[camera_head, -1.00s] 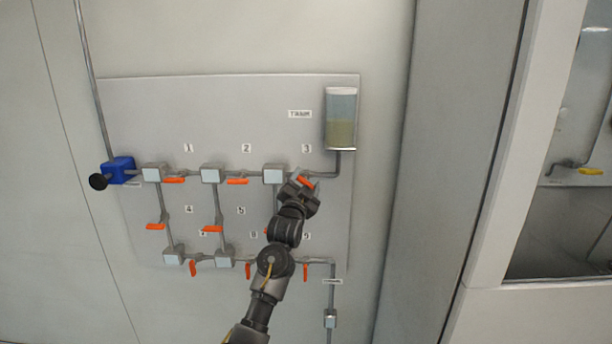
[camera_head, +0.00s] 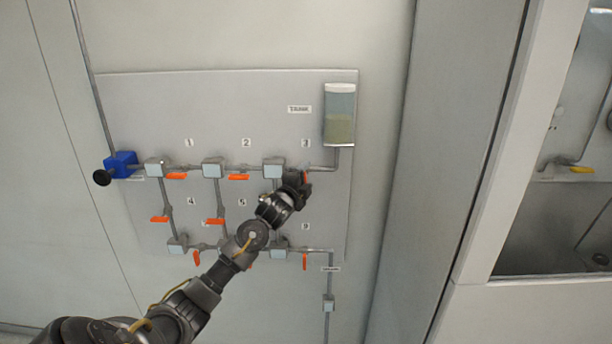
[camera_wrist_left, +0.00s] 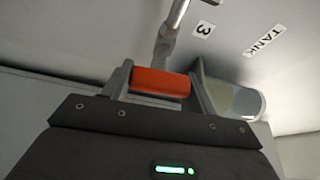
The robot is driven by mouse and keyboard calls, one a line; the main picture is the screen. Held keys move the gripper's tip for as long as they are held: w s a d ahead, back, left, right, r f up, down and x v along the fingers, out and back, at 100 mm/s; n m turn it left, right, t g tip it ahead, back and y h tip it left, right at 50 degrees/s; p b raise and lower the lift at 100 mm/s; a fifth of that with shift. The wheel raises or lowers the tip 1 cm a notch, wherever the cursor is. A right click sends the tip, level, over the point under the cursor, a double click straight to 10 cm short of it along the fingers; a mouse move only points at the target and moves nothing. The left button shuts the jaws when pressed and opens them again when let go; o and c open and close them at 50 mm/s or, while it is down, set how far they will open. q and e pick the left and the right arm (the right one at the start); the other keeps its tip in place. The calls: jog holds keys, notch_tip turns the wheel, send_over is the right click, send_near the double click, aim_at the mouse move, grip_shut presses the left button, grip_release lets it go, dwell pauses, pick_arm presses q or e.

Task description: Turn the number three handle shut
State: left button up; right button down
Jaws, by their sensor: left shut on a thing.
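The number three handle (camera_wrist_left: 160,83) is an orange lever on a grey valve, below the label "3" (camera_head: 306,143) on the wall panel. My left gripper (camera_head: 303,179) is at this handle, and in the wrist view its two fingers (camera_wrist_left: 160,88) stand on either side of the orange lever, shut on it. In the head view the gripper covers most of the handle, and only a small upright orange bit shows. The exact angle of the handle is hard to tell. My right gripper is not in view.
A tank (camera_head: 340,114) with yellowish liquid hangs just above and right of the handle. Other orange handles, such as number two's (camera_head: 239,177) and number one's (camera_head: 177,176), sit along the pipes to the left. A blue box (camera_head: 121,164) is at the far left.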

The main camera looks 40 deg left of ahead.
pick_arm(q)
jog(key=shift+f+m, duration=0.1)
jog(key=shift+m, duration=0.4)
jog(key=o, duration=1)
jog(key=shift+s+d, duration=0.1)
jog(key=shift+s, duration=0.2)
jog(key=b+v, duration=0.3)
jog(key=v, duration=0.7)
jog(key=shift+r+b, duration=0.3)
jog(key=shift+b, duration=0.1)
